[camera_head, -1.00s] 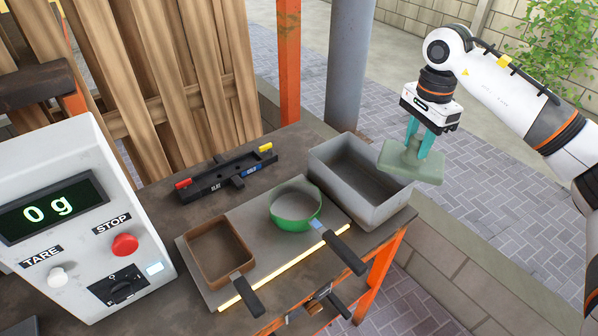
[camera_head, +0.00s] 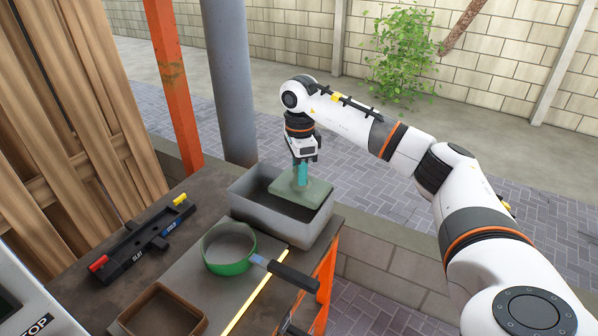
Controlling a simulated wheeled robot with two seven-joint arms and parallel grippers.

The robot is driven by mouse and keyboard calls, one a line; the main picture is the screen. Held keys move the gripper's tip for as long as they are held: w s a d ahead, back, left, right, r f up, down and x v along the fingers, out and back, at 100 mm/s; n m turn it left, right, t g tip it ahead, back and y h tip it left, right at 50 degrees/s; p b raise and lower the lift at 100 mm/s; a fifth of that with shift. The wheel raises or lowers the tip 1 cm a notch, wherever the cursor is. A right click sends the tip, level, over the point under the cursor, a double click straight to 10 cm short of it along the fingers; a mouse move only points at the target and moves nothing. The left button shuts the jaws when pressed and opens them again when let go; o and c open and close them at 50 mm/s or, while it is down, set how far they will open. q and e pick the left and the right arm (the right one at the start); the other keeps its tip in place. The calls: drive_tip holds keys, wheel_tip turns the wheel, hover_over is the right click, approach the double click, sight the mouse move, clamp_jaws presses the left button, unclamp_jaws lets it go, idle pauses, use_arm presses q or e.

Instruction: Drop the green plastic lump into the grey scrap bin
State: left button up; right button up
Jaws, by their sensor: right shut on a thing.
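My right gripper (camera_head: 302,176) is shut on the green plastic lump (camera_head: 312,193), a flat grey-green slab with a raised middle. It holds the lump over the grey scrap bin (camera_head: 270,222), at about the height of its rim or a little above. The lump covers part of the bin's opening and its right rim; whether it touches the rim I cannot tell. The visible inside of the bin looks dark and empty. My left gripper is not in view.
A green pan (camera_head: 228,268) with a dark handle stands in front of the bin. A brown square pan (camera_head: 160,312) is at the bottom. A black slotted holder (camera_head: 140,243) lies at left. An orange post (camera_head: 172,85) and grey column (camera_head: 229,80) rise behind.

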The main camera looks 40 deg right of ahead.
drive_tip(key=shift+d+f, duration=0.15)
drive_tip(key=shift+f, duration=0.45)
drive_tip(key=shift+f, duration=0.1)
drive_tip(key=shift+f, duration=0.3)
drive_tip(key=o, duration=1.1)
drive_tip(key=shift+c, duration=0.2)
drive_tip(key=shift+r, duration=0.2)
wheel_tip(320, 180, up, 13)
drive_tip(key=b, duration=0.1)
drive_tip(key=shift+f, duration=0.2)
